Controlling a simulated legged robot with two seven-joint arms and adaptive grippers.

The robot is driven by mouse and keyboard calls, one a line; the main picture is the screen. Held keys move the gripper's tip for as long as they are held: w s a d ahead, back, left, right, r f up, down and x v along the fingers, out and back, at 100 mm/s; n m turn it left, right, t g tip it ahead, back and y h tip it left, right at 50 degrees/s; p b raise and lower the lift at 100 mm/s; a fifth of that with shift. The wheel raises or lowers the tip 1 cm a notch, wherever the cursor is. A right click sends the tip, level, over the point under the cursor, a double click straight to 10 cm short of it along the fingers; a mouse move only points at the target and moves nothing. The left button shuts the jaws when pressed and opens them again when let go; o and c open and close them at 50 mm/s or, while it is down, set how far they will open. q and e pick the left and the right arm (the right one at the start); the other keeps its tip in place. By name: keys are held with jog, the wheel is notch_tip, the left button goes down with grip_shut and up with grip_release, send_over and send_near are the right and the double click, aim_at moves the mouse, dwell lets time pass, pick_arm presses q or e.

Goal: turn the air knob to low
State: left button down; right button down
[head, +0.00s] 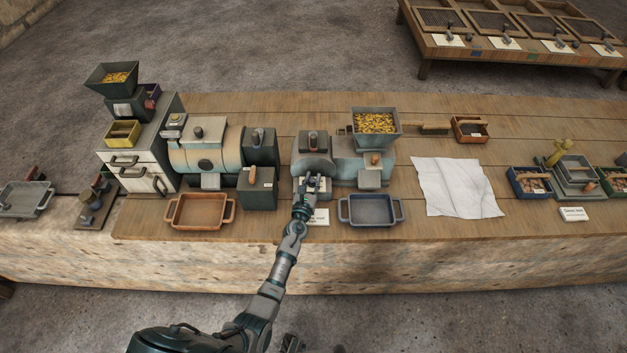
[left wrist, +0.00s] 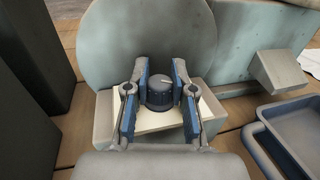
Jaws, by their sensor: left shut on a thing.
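The air knob (left wrist: 159,94) is a dark, ribbed round knob with a pale pointer line on its top. It stands on a pale plate (left wrist: 206,108) at the front of a grey-green machine (head: 310,162). In the left wrist view the pointer line points away from me and to the right. My left gripper (head: 314,182) reaches the front of this machine. It is shut on the knob, with one blue-padded finger on each side. In the head view the gripper hides the knob. I cannot read any marks on the plate.
A blue-grey tray (head: 370,222) stands right of my gripper, and a dark box (head: 257,190) stands to its left. An orange tray (head: 199,226) is further left. A white label (head: 320,216) lies by my wrist. A white cloth (head: 456,187) lies to the right.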

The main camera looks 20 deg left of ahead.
pick_arm(q)
jog(key=shift+r, duration=0.1)
dwell(0.6)
jog(key=c, duration=1)
grip_release()
jog(key=shift+o, duration=0.2)
jog(key=s, duration=1.2)
jog(key=shift+d, duration=0.15)
